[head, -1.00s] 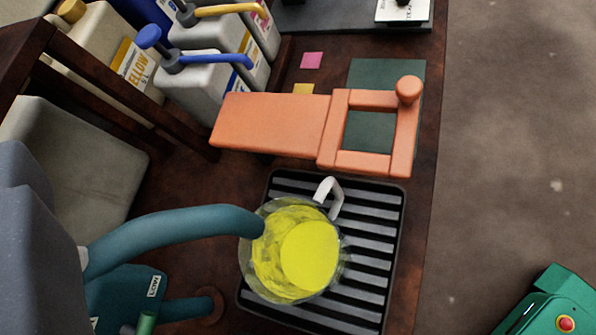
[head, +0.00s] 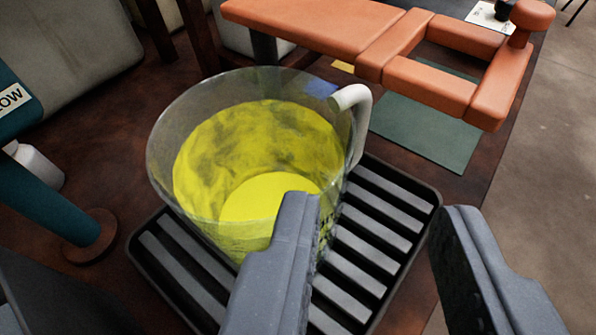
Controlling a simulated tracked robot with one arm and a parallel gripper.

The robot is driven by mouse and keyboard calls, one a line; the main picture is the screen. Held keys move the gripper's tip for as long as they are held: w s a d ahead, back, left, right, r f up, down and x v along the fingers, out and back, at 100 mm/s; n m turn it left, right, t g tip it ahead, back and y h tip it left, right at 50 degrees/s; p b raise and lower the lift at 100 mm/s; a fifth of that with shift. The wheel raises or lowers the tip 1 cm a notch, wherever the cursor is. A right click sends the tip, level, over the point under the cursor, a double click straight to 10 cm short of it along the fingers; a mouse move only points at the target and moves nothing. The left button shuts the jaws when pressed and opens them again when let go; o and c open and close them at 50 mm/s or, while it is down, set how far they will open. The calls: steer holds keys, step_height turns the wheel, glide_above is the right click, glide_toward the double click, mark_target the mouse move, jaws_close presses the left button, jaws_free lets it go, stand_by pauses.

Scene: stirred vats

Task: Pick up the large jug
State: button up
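The large jug (head: 185,150) is a clear vessel with yellow liquid inside and a white handle (head: 361,120) at its right side. It stands upright on a black slatted drip tray (head: 395,222). My gripper (head: 375,215) is open, its two grey fingers wide apart at the bottom of the picture. The left finger overlaps the front of the jug in the picture and hides part of it. The right finger is to the right of the tray's edge. The handle is beyond the gap between the fingers. I cannot tell whether the left finger touches the jug.
An orange frame with a knob (head: 440,85) sticks out behind the jug, above a green mat (head: 425,130). A teal post (head: 45,190) stands at the left on the dark brown bench. Grey floor (head: 560,150) is clear at the right.

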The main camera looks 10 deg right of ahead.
mark_target(350, 142)
steer(key=shift+a+f+b+x, duration=0.1)
steer(key=shift+b+x, duration=0.05)
steer(key=shift+x, duration=1.3)
steer(key=shift+a+f+b+x, duration=0.1)
steer(key=shift+x, duration=1.35)
steer(key=shift+a+f+b+x, duration=0.1)
steer(key=shift+a+b+x, duration=0.05)
steer(key=shift+x, duration=1.3)
jaws_close()
steer(key=shift+s, duration=0.1)
